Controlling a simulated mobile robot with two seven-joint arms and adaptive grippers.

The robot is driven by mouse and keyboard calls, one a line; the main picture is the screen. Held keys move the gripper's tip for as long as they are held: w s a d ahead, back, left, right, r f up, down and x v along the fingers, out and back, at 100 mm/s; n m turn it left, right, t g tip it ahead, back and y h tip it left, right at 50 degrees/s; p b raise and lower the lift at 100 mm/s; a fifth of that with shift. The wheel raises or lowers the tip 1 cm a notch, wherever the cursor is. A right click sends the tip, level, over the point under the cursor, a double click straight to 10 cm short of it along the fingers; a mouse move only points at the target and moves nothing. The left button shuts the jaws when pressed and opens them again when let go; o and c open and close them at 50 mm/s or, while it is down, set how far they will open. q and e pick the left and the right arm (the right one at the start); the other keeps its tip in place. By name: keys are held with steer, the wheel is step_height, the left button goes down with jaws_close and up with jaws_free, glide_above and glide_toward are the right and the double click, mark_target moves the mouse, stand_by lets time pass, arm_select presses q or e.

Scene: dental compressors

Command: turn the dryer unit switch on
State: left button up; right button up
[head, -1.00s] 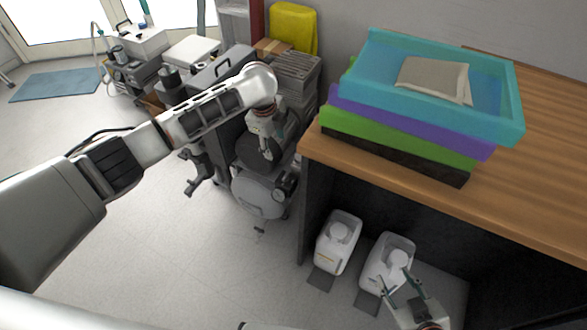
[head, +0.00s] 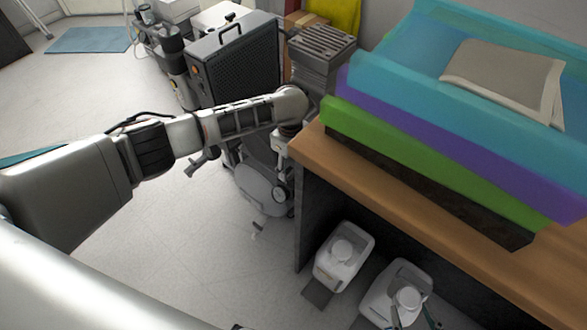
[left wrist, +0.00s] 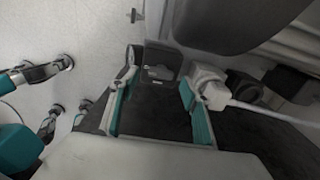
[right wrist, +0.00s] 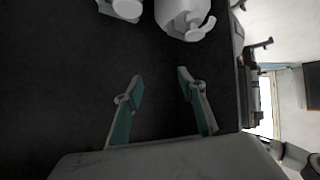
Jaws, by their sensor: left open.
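A dark grey cabinet with a perforated side and a top handle (head: 238,62), possibly the dryer unit, stands on the floor left of the wooden counter. I cannot make out its switch for certain. My left gripper (head: 281,168) is down beside the grey machinery at the counter's left end, mostly hidden in the head view. In the left wrist view my left gripper (left wrist: 160,88) is open with nothing between its fingers. A small grey panel (left wrist: 160,72) shows just beyond the fingertips. My right gripper (right wrist: 160,77) is open and empty under the counter.
Two white containers (head: 343,256) (head: 396,292) stand below the wooden counter (head: 420,215). Stacked coloured trays (head: 400,90) sit on top, with a beige cloth (head: 505,75). Clear floor (head: 160,215) lies to the left.

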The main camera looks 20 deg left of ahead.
mark_target(291, 175)
arm_select(q)
step_height(291, 175, down, 2)
steer(key=shift+f+b, duration=0.2)
steer(key=shift+b, duration=0.1)
steer(key=shift+f, duration=0.1)
steer(key=c, duration=1.1)
arm_select(e)
steer(key=shift+w+a+r+y, duration=0.3)
steer(key=shift+a+r, duration=0.05)
steer(key=shift+a, duration=0.25)
